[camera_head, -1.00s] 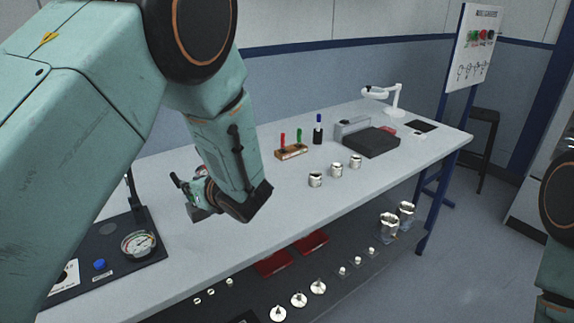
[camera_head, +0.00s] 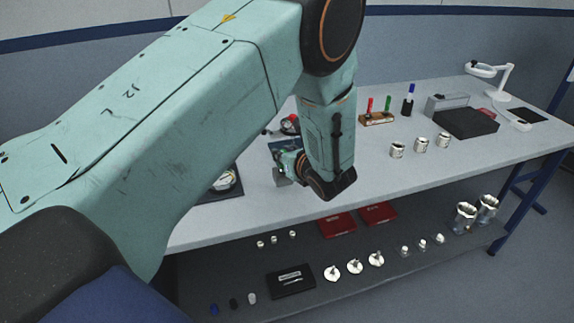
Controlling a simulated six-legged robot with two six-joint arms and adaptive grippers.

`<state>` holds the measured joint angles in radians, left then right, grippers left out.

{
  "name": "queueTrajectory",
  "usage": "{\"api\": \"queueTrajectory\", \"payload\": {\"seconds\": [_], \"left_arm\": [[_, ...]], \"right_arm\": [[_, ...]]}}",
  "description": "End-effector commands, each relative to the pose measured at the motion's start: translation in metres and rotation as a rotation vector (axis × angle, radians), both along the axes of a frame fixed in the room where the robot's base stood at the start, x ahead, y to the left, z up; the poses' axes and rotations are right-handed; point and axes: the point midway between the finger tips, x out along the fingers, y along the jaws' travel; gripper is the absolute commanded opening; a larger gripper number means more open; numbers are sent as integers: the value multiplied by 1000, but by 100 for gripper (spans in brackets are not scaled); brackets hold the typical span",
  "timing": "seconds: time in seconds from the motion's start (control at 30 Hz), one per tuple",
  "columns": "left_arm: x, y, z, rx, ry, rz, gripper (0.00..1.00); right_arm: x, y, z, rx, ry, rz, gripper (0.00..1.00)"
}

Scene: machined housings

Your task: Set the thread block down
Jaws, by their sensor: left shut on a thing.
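My left gripper (camera_head: 286,168) shows beside the wrist of my left arm, low over the white bench top (camera_head: 375,165). It is shut on a small grey block (camera_head: 281,178), which I take to be the thread block. Most of the block is hidden by the fingers and wrist. I cannot tell whether its underside touches the bench. My right gripper is not in view.
A dial gauge (camera_head: 226,181) on a dark base is partly hidden behind my arm. A wooden stand (camera_head: 378,119) with red and green handles stands behind right. Three metal housings (camera_head: 421,145) stand to the right. Red trays (camera_head: 338,224) lie on the lower shelf.

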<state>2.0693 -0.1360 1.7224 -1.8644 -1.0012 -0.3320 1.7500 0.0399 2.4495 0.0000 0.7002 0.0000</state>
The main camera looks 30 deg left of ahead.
Motion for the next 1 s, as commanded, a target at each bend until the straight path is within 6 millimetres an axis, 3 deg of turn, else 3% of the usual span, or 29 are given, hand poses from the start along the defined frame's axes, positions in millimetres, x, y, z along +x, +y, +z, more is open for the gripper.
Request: {"api": "queueTrajectory", "payload": {"seconds": [0.3, 0.8, 0.83, 1.0], "left_arm": [[-1, -1, -34, 2, -2, -1, 0], [-1, -1, -42, 2, -3, -1, 0], [-2, -1, -43, 1, 1, 0, 21], [-2, -1, -42, 0, 0, 0, 36]], "right_arm": [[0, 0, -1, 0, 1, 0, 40], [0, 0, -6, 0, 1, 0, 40], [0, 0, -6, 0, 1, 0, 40], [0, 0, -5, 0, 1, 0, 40]]}}
